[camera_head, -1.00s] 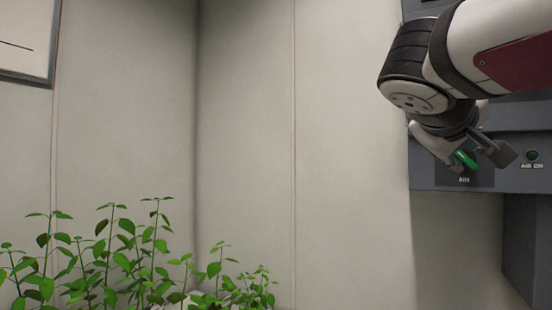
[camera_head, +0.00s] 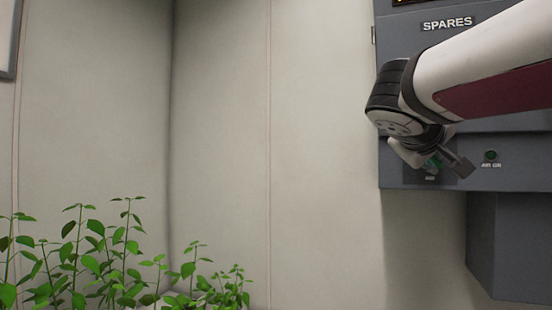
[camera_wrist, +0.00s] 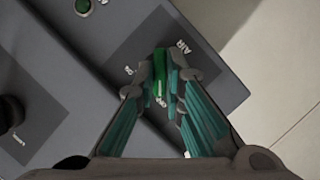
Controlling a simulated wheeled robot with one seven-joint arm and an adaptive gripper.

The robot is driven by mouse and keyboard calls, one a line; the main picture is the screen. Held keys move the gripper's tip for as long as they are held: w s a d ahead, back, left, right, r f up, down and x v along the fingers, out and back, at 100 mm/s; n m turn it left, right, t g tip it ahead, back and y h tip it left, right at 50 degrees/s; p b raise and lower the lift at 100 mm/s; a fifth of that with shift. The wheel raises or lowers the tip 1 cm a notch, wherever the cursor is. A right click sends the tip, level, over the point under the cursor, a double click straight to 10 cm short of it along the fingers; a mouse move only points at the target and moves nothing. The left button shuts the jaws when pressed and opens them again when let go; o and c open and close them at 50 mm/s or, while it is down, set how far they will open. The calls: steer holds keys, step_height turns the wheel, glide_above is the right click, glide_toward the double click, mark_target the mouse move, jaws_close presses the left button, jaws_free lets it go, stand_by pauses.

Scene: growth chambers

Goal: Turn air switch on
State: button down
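The air switch is a green lever (camera_wrist: 159,72) on a dark plate marked AIR (camera_wrist: 196,61), on the grey control panel. In the wrist view it stands between the fingertips of my gripper (camera_wrist: 162,80), with a finger close against each side. The fingers look closed on it. In the head view my gripper (camera_head: 432,162) is at the panel's lower left and mostly covers the switch. The AIR ON lamp (camera_head: 490,155) is dark green and looks unlit; a green lamp also shows in the wrist view (camera_wrist: 83,6).
The panel (camera_head: 400,178) has a SPARES label (camera_head: 447,24) higher up. A grey box (camera_head: 510,240) juts out below it. A dark round knob (camera_wrist: 10,112) shows at the left of the wrist view. Green plants (camera_head: 110,255) stand at lower left before a pale wall.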

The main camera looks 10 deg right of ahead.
stand_by(0.3)
steer(key=m+y+b, duration=0.2)
steer(key=m+b, duration=0.1)
steer(key=shift+d+m+t, duration=0.15)
steer(key=shift+m+t, duration=0.15)
steer(key=m+t+y+b, duration=0.1)
steer(key=m+y+b, duration=0.1)
steer(key=m, duration=0.1)
steer(key=shift+s+d, duration=0.1)
steer(key=m+y+b, duration=0.1)
steer(key=m+t+b, duration=0.1)
steer(key=m, duration=0.1)
steer(key=shift+s+d+t+y+b, duration=0.1)
steer(key=shift+t+y+b, duration=0.2)
steer(key=shift+y+b, duration=0.1)
steer(key=shift+d+m+t+y+b, duration=0.1)
steer(key=shift+m+t+y+b, duration=0.45)
steer(key=shift+m+b, duration=0.6)
steer(key=shift+m+t, duration=0.25)
steer(key=shift+m, duration=0.1)
steer(key=c, duration=1.7)
jaws_free()
